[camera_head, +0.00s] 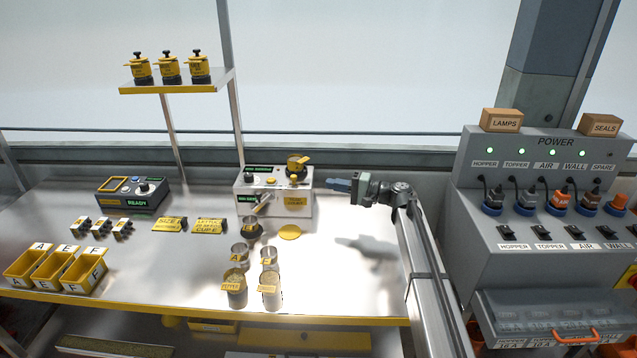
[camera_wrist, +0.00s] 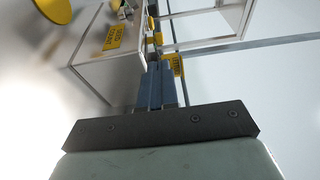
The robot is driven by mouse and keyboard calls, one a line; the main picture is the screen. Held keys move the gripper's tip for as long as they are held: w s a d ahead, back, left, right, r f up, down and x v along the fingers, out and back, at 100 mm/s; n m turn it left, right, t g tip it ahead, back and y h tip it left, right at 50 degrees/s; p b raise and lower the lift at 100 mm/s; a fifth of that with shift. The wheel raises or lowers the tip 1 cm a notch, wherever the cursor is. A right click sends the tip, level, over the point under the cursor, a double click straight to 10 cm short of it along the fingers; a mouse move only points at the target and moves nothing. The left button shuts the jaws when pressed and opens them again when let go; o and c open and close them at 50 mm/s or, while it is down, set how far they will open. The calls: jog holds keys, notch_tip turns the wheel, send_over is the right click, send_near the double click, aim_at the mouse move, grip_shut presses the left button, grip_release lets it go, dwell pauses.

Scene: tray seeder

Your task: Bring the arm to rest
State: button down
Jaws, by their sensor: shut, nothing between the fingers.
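My gripper (camera_head: 338,185) is at the end of my raised arm, over the right part of the metal table (camera_head: 350,290). Its fingers point left toward the grey-white seeder box (camera_head: 245,185). In the wrist view my gripper (camera_wrist: 158,70) shows its blue-grey fingers pressed together with nothing between them. The seeder box also shows in the wrist view (camera_wrist: 85,55), at the upper left past the fingers. In the head view a gap shows between the fingertips and the box. My arm's shadow lies on the table below.
Metal cups (camera_head: 236,290) stand at the table's front middle, and a yellow disc (camera_head: 290,232) lies behind them. Yellow bins (camera_head: 84,270) stand at left. A shelf (camera_head: 175,88) holds yellow-topped jars. A power panel (camera_head: 540,250) stands right of my arm. The table's right part is clear.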

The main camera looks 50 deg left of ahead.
jog(key=shift+v, duration=2.1)
